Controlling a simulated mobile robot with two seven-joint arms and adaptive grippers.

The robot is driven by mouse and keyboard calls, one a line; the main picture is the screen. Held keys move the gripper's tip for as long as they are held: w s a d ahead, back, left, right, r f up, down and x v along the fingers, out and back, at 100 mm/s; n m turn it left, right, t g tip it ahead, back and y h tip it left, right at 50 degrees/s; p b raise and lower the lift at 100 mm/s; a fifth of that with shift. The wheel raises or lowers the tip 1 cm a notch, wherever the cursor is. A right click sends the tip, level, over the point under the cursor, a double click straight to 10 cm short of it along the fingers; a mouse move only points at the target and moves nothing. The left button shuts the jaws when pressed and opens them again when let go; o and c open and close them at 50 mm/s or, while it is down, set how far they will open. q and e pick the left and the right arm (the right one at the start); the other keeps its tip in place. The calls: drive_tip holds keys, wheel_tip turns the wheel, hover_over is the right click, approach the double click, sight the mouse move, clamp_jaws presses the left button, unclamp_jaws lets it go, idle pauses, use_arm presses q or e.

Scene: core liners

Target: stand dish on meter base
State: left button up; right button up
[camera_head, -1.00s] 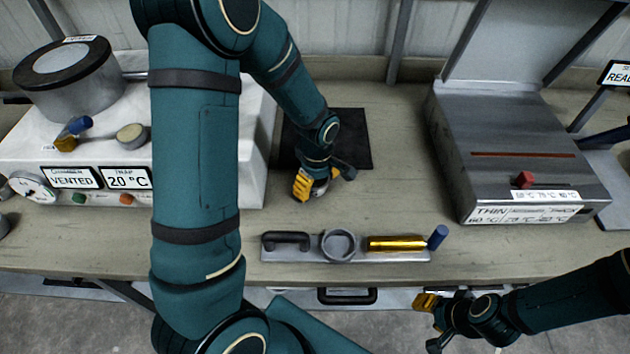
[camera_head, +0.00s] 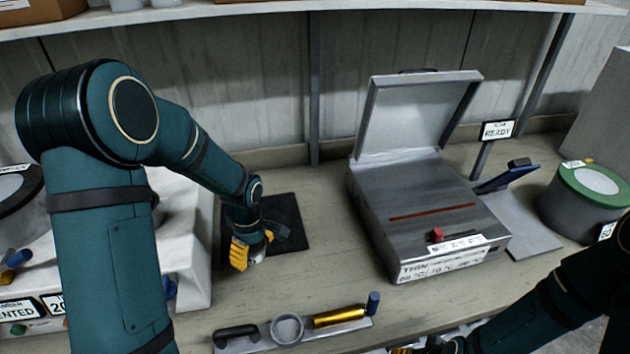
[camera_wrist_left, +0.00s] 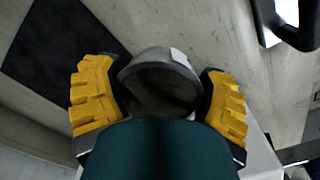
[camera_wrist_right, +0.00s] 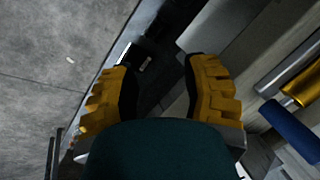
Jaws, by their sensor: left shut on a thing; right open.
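My left gripper (camera_head: 257,254) is shut on a small grey round dish, which shows best in the left wrist view (camera_wrist_left: 160,62) as an open-topped cup with a pale label on its rim. It is at the front edge of a black mat (camera_head: 288,222); whether the dish touches the table is unclear. At the right, a flat grey plate (camera_head: 530,238) with a blue lever and a READY sign (camera_head: 497,130) on a post looks like the meter base. My right gripper (camera_wrist_right: 162,75) is open and empty; in the head view it is mostly cut off at the bottom edge.
A grey press-like box (camera_head: 425,225) with its lid raised stands between the mat and the plate. A tool tray (camera_head: 235,345) with a handle, ring and gold cylinder lies in front. A green-lidded drum (camera_head: 590,190) stands far right. A white chamber unit (camera_head: 185,255) is left.

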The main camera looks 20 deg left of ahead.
use_arm(q)
drive_tip(key=d+f+m, duration=0.1)
drive_tip(key=d+m, duration=0.2)
drive_tip(key=m, duration=0.1)
drive_tip(key=s+d+f+m, duration=0.1)
drive_tip(key=d+m, duration=0.3)
drive_tip(key=m, duration=0.1)
drive_tip(key=d+f+m+b, duration=0.1)
drive_tip(key=d+m, duration=0.3)
drive_tip(key=m, duration=0.1)
drive_tip(key=shift+s+d, duration=0.25)
drive_tip(key=shift+s, duration=0.1)
drive_tip(key=shift+d+m, duration=0.35)
drive_tip(key=shift+m, duration=0.25)
drive_tip(key=shift+a, duration=0.1)
